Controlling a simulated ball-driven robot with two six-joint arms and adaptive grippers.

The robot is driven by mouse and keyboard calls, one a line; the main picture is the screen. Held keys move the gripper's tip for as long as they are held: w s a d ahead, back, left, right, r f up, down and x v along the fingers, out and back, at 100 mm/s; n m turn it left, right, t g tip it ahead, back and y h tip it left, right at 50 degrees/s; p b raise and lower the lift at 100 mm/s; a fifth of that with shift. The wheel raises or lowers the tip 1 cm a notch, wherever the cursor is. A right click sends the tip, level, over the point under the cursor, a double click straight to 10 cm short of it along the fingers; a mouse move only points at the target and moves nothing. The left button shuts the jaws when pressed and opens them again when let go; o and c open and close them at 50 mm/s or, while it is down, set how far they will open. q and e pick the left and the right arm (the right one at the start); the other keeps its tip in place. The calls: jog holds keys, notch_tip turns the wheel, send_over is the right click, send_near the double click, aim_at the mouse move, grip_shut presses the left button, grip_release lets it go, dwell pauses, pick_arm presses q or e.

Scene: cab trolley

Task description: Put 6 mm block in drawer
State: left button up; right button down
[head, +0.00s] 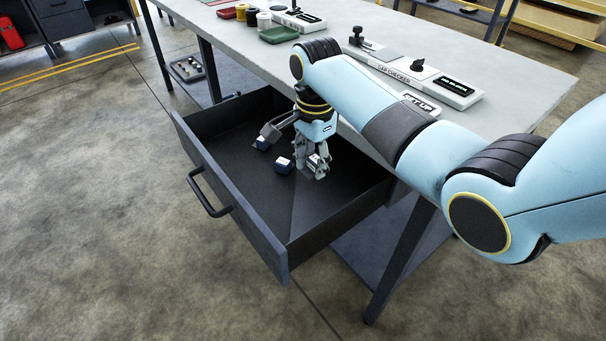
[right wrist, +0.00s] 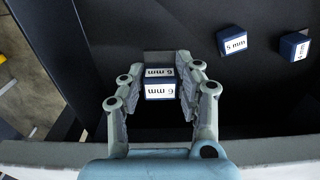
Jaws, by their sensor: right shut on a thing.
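My right gripper (head: 313,170) reaches down into the open drawer (head: 330,218). It is shut on the 6 mm block (right wrist: 160,84), whose white label faces the right wrist camera between the two fingers. In the head view the fingers largely hide this block. The gripper is inside the drawer, close to its floor; whether the block touches the floor I cannot tell. A blue 5 mm block (right wrist: 232,40) lies on the drawer floor beside the gripper. Another blue block (right wrist: 293,46) with a partly readable label lies farther off. My left gripper is not in view.
The grey bench (head: 500,65) stands over the drawer's back side. Cap checker devices (head: 420,75), a green tray (head: 279,34) and small pots (head: 252,17) stand on it. The drawer's front with its black handle (head: 208,193) stands out over clear floor. Much of the drawer is empty.

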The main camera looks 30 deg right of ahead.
aim_at(313, 172)
notch_tip(313, 172, down, 3)
jog(key=shift+f, duration=0.1)
jog(key=shift+f+b, duration=0.3)
jog(key=shift+f, duration=0.1)
notch_tip(313, 172, down, 2)
jog(key=shift+f+b, duration=0.2)
jog(key=shift+b, duration=0.15)
jog(key=shift+f, duration=0.45)
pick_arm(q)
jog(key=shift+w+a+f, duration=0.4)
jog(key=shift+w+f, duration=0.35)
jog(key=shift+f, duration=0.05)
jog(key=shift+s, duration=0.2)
pick_arm(e)
jog(key=c, duration=0.9)
grip_release()
jog(key=shift+f, duration=0.1)
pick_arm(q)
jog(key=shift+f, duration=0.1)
